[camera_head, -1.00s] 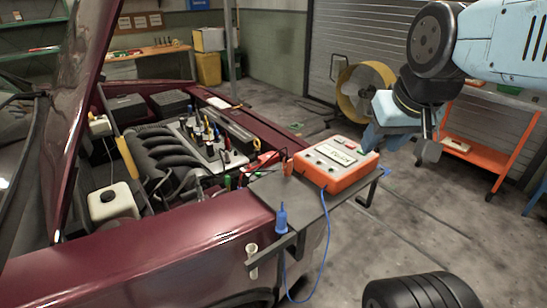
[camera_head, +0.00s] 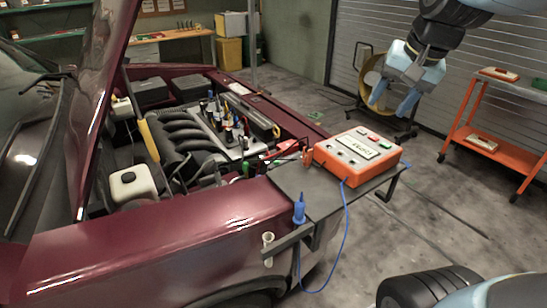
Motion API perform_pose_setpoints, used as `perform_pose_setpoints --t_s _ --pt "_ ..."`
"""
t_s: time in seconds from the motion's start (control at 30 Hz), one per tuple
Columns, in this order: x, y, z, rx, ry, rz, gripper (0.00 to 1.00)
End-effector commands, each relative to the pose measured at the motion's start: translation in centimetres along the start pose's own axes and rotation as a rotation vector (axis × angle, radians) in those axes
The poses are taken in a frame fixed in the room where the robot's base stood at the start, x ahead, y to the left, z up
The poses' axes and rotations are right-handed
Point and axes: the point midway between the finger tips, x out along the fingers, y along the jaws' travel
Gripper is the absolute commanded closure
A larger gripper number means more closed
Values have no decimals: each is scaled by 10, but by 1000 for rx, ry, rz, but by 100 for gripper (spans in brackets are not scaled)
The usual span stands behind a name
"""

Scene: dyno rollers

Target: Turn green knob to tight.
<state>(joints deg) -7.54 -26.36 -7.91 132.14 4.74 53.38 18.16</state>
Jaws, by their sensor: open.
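A small green piece (camera_head: 245,168) stands in the engine bay near its right side, beside a red clamp-like part (camera_head: 278,152). It may be the green knob, but it is too small to make out its shape or any tight mark. Several coloured knob-like tops, dark, blue, yellow and red, stand on the engine (camera_head: 228,122). My gripper (camera_head: 393,100) hangs at the upper right with its pale blue fingers apart and empty. It is above and beyond the orange box, well away from the engine and touching nothing.
An orange box (camera_head: 333,161) with buttons sits on a dark shelf (camera_head: 305,190) at the car's side. A blue nozzle (camera_head: 299,210) with a cable stands there too. The raised hood (camera_head: 100,90) bounds the left. An orange cart (camera_head: 470,137) and a yellow fan (camera_head: 376,78) stand behind.

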Motion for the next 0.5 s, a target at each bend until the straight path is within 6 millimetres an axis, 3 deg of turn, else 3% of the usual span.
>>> perform_pose_setpoints --t_s 0.27,0.5 --pt "41 -42 -61 283 -113 4 46" --pt "90 -79 -105 524 -185 49 46"
